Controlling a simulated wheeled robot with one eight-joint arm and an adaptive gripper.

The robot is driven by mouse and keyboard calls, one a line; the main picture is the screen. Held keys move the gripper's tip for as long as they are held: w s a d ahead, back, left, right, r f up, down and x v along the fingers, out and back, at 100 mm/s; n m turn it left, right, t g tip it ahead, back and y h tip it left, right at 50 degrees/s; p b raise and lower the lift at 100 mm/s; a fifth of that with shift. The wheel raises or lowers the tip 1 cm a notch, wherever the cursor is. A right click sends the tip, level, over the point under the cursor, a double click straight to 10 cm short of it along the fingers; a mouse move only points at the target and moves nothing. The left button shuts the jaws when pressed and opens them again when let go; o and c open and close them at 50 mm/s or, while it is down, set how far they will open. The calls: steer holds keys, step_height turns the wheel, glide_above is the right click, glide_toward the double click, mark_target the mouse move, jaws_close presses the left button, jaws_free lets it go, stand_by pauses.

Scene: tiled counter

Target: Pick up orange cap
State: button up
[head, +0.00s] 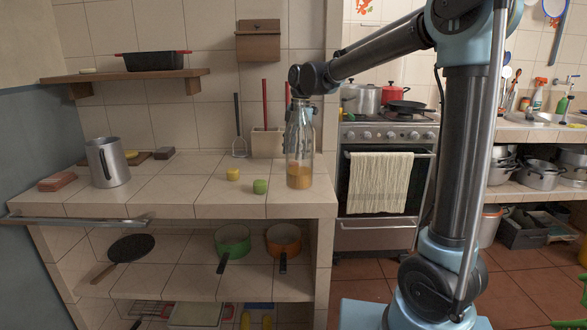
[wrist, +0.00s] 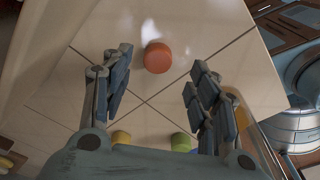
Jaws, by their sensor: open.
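The orange cap (wrist: 157,57) is a small round orange-red piece on the tiled counter. In the wrist view it lies just beyond and between the fingertips of my gripper (wrist: 160,80), apart from both. My gripper is open with nothing between its fingers. In the head view my gripper hangs over the counter by the clear bottle (head: 300,160), partly seen through its glass. An orange patch shows low in the bottle there; I cannot tell whether it is the cap behind the glass or the bottle's contents.
A yellow cap (head: 233,174) and a green cap (head: 260,186) lie left of the bottle. In the wrist view the bottle's side shows right of my fingers. A metal mug (head: 108,163) stands far left. Utensils stand in a holder (head: 266,143) at the wall.

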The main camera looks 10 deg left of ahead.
steer(key=shift+s+a+f, duration=0.1)
steer(key=shift+a+f, duration=0.05)
steer(key=shift+f, duration=0.85)
steer(key=shift+a+f, duration=0.1)
steer(key=shift+f, duration=0.85)
steer(key=c, duration=0.8)
